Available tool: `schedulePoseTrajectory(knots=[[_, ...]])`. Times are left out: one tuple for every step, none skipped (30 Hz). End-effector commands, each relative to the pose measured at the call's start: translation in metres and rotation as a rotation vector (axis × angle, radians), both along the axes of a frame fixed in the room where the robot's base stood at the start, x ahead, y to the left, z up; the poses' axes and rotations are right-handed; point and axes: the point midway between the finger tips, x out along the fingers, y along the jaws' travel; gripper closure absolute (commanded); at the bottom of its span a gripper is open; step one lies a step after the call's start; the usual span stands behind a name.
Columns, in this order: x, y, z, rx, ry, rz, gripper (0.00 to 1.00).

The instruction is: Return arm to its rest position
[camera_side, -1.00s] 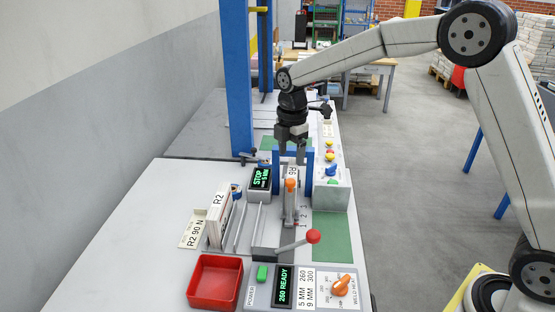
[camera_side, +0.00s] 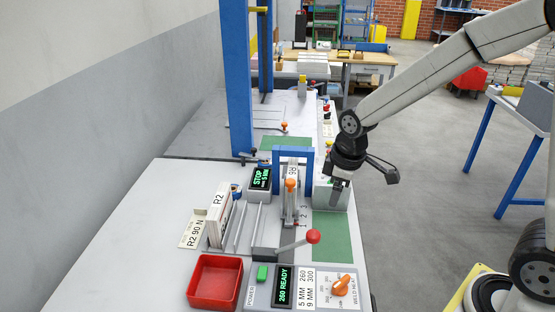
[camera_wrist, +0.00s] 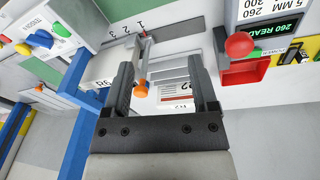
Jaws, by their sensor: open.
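My gripper (camera_side: 338,192) is at the right side of the bench, to the right of the blue arch frame (camera_side: 293,152), above the green pad (camera_side: 331,236). In the wrist view my gripper (camera_wrist: 163,80) shows two dark fingers apart with nothing held between them. The orange-tipped lever (camera_wrist: 140,91) and a white R2 block (camera_wrist: 176,92) appear beyond the gap between the fingers. In the side view my gripper partly hides the control box (camera_side: 326,193) behind it.
A red tray (camera_side: 214,283), a red-knob lever (camera_side: 313,237) and a control panel with an orange dial (camera_side: 341,285) stand at the bench front. The R2 block (camera_side: 217,217) stands left. Blue posts (camera_side: 237,80) rise behind. Floor to the right is open, with a blue-legged table (camera_side: 510,120).

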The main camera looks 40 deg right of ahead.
Motion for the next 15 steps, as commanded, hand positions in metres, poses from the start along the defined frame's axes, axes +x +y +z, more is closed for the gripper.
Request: schedulePoseTrajectory(knots=[[-0.013, -0.001, -0.003, 0.010, -0.009, -0.067, 0.25], [-0.020, -0.002, -0.005, 0.018, -0.016, -0.111, 0.25], [-0.029, -0.002, -0.008, 0.027, -0.025, -0.169, 0.25], [-0.036, -0.003, -0.010, 0.035, -0.030, -0.210, 0.25], [-0.042, -0.003, -0.012, 0.041, -0.036, -0.252, 0.25], [-0.051, -0.004, -0.014, 0.051, -0.043, -0.303, 0.25], [-0.057, -0.004, -0.016, 0.059, -0.049, -0.339, 0.25], [-0.062, -0.005, -0.018, 0.065, -0.054, -0.373, 0.25], [-0.069, -0.005, -0.020, 0.074, -0.059, -0.414, 0.25], [-0.073, -0.005, -0.021, 0.080, -0.064, -0.441, 0.25], [-0.077, -0.006, -0.022, 0.085, -0.067, -0.465, 0.25], [-0.081, -0.006, -0.023, 0.090, -0.070, -0.491, 0.25], [-0.083, -0.006, -0.024, 0.095, -0.073, -0.509, 0.25], [-0.086, -0.006, -0.025, 0.098, -0.075, -0.521, 0.25], [-0.088, -0.006, -0.026, 0.101, -0.076, -0.536, 0.25]])
